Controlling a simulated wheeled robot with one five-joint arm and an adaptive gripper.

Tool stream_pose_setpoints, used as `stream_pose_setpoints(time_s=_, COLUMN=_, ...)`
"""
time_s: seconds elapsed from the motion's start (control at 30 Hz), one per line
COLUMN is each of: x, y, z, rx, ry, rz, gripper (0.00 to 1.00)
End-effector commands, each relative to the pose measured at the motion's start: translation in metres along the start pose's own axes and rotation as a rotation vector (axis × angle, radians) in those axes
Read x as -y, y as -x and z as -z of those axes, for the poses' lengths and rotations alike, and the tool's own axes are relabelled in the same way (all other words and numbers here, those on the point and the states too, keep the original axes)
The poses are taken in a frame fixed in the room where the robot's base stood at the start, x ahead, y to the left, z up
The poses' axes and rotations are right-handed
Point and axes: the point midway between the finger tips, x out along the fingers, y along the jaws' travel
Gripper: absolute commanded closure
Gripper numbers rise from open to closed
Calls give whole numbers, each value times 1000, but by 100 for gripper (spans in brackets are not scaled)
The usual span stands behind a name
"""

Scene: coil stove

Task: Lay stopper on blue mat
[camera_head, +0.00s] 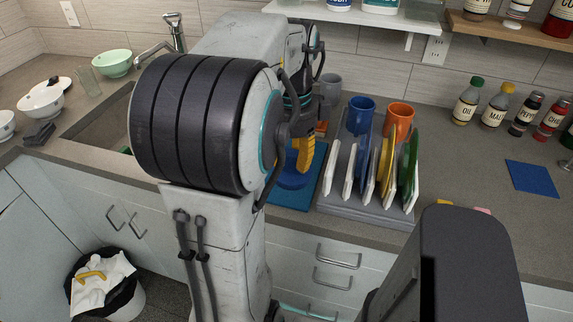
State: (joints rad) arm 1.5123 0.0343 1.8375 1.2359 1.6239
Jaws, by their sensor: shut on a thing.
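My gripper (303,152) shows only in part behind my arm, its yellow finger pointing down. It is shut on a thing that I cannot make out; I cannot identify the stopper. Below it is a round dark-blue piece (293,181), mostly hidden by my arm; I cannot tell if the gripper touches it. A brighter blue mat (315,172) lies under that piece, left of the dish rack. A smaller, bare, dark-blue square mat (532,179) lies on the counter at the far right.
The dish rack (366,211) holds upright plates, a blue mug (361,115) and an orange mug (398,118), close right of my gripper. Several bottles, including an oil bottle (465,106), stand at the back right. The sink (98,132) is at left. Counter between rack and square mat is mostly clear.

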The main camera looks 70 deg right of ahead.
Motion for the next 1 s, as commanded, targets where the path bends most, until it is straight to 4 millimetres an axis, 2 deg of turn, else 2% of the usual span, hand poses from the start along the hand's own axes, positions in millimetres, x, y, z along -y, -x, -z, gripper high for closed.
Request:
stream_pose_setpoints(time_s=0.33, x=60, y=-41, z=-19, rx=1, ry=2, rz=-4, gripper=100)
stream_pose_setpoints(time_s=0.5, x=84, y=-55, z=-26, rx=2, ry=2, rz=-3, gripper=100)
stream_pose_setpoints(time_s=0.7, x=99, y=-64, z=-30, rx=2, ry=2, rz=0, gripper=100)
stream_pose_setpoints(time_s=1.0, x=101, y=-74, z=-31, rx=2, ry=1, rz=-4, gripper=100)
